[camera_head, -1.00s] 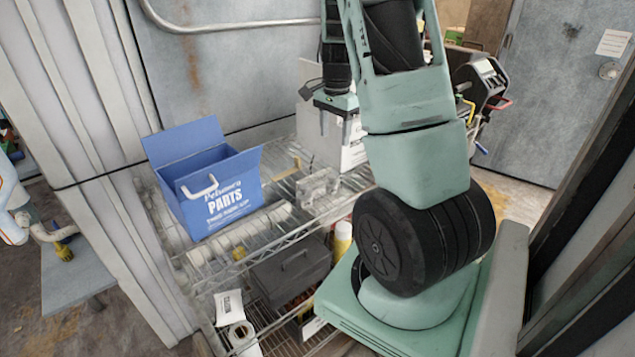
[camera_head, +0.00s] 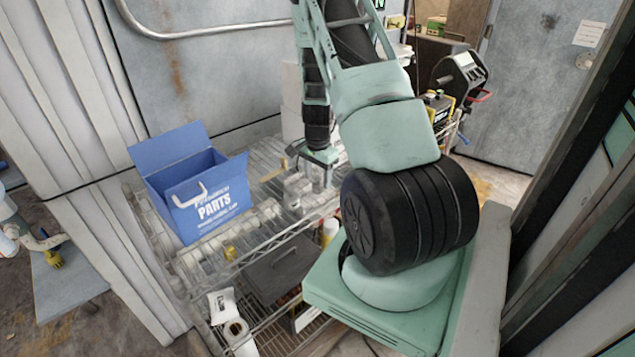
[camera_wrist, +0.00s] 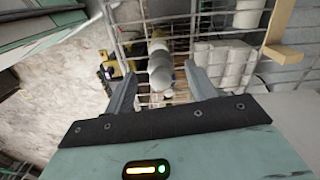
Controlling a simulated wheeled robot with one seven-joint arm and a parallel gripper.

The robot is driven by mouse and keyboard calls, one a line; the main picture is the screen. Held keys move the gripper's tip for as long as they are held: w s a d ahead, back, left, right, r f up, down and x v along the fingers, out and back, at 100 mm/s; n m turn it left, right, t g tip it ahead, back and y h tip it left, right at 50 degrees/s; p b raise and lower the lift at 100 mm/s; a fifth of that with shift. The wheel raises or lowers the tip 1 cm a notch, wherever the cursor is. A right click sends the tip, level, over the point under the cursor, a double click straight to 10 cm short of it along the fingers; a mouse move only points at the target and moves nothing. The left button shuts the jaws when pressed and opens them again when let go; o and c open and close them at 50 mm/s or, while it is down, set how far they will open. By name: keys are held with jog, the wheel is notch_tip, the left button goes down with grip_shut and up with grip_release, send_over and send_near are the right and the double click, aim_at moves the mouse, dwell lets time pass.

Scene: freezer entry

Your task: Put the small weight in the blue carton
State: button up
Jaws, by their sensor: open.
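The blue carton (camera_head: 212,205), marked PARTS, stands with its lid up on the left of the wire shelf in the head view. My gripper (camera_wrist: 160,82) is open in the wrist view, one finger on each side of a small grey rounded metal piece (camera_wrist: 160,70), which looks like the small weight. I cannot tell whether the fingers touch it. In the head view my gripper (camera_head: 318,172) is low over the shelf, right of the carton; its fingertips and the weight are not clear there.
The wire shelf (camera_head: 262,226) holds clear plastic pieces (camera_head: 297,188) between the carton and my gripper. A wooden block (camera_wrist: 285,25) lies near the gripper. A dark toolbox (camera_head: 283,268) sits on the level below. A metal wall (camera_head: 200,60) stands behind.

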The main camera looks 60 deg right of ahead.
aim_at(318, 177)
jog(key=shift+f+p, duration=0.35)
jog(key=shift+f, duration=1.05)
grip_shut()
jog(key=shift+r, duration=0.15)
notch_tip(318, 177, up, 10)
jog(key=b, duration=0.3)
jog(key=shift+f, duration=0.25)
jog(key=shift+r, duration=0.1)
